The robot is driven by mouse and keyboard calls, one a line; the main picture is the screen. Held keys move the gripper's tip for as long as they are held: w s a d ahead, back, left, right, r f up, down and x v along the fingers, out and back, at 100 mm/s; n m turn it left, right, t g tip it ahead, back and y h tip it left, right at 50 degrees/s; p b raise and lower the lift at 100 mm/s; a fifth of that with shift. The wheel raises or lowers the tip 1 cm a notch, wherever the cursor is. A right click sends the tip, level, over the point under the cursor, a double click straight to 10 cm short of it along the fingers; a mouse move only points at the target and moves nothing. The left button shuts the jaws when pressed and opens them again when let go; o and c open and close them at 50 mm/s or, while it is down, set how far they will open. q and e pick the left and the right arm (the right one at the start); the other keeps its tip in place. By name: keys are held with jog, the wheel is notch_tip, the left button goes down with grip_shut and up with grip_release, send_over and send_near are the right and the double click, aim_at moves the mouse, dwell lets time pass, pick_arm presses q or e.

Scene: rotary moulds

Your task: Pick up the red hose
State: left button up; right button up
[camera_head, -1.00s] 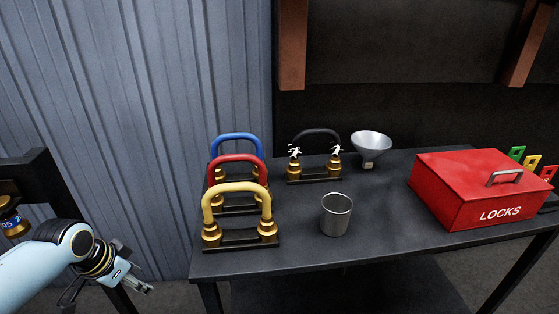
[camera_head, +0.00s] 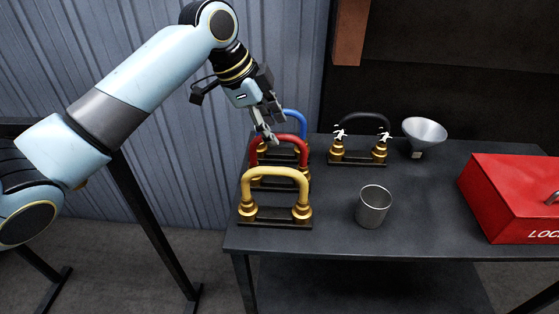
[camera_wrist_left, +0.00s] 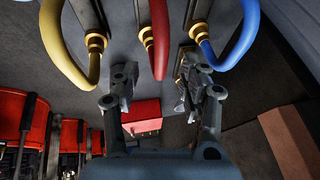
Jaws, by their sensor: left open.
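The red hose (camera_head: 293,137) is an arch with brass end fittings on a dark stand, between the yellow hose (camera_head: 275,172) in front and the blue hose (camera_head: 294,114) behind. My left gripper (camera_head: 270,127) is open at the top of the red hose, by its left part. In the left wrist view, the red hose (camera_wrist_left: 160,42) reaches down between the two open fingers (camera_wrist_left: 156,86), apart from both as far as I can tell. The yellow hose (camera_wrist_left: 62,52) is left of the fingers and the blue hose (camera_wrist_left: 238,45) right. My right gripper is out of view.
A black hose (camera_head: 362,117) on its own stand, a metal funnel (camera_head: 424,131) and a metal cup (camera_head: 373,207) stand on the dark table (camera_head: 420,225). A red LOCKS box (camera_head: 505,195) is at the right. The corrugated wall (camera_head: 100,60) is behind the left arm.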

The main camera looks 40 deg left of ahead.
aim_at(279, 135)
pick_arm(q)
jog(key=x, duration=0.4)
jog(key=shift+w+d+f, duration=0.1)
jog(key=shift+w+d, duration=0.05)
jog(key=shift+w, duration=0.05)
grip_shut()
dwell(0.3)
